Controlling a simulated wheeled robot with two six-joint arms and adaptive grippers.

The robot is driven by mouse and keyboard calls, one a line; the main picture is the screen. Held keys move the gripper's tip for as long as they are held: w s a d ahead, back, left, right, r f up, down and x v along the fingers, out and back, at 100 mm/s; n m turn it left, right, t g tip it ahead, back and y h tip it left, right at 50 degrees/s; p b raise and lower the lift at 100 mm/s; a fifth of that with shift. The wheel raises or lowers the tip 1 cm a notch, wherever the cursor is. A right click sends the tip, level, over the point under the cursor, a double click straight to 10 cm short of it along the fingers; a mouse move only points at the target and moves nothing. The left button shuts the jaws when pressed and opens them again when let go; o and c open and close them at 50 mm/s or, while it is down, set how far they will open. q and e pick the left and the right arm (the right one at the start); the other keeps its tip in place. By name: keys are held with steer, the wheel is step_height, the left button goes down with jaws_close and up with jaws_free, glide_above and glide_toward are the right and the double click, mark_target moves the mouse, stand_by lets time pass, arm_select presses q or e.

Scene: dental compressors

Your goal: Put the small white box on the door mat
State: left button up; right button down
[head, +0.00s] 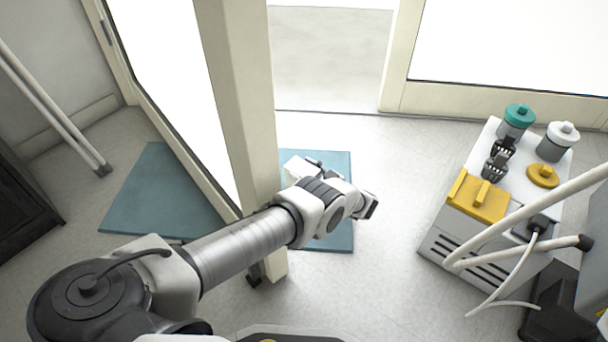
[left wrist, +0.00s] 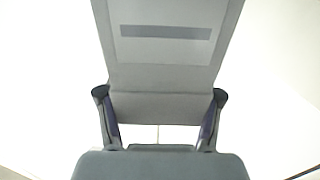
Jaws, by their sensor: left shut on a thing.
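The small white box (left wrist: 160,72) fills the upper middle of the left wrist view, a pale grey-white block with a darker strip on its face. My left gripper (left wrist: 159,97) is shut on it, with one finger on each side. In the head view a white piece of the box (head: 298,166) shows at the far side of my left wrist, over the mat; the fingers are mostly hidden there. The teal door mat (head: 340,239) lies flat on the floor beneath, partly hidden by the door frame and my arm. I cannot tell the box's height above it. My right gripper is not in view.
The upright door frame (head: 240,90) stands close to my left arm and crosses the mat. A white compressor unit (head: 470,232) with jars, yellow parts and hoses stands at right. The pale floor (head: 390,160) between mat and unit is clear.

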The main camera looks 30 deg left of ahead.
arm_select(q)
steer(key=shift+f, duration=0.4)
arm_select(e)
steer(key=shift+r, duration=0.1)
arm_select(q)
steer(key=shift+f, duration=0.1)
steer(key=o, duration=1.5)
steer(key=shift+c, duration=0.2)
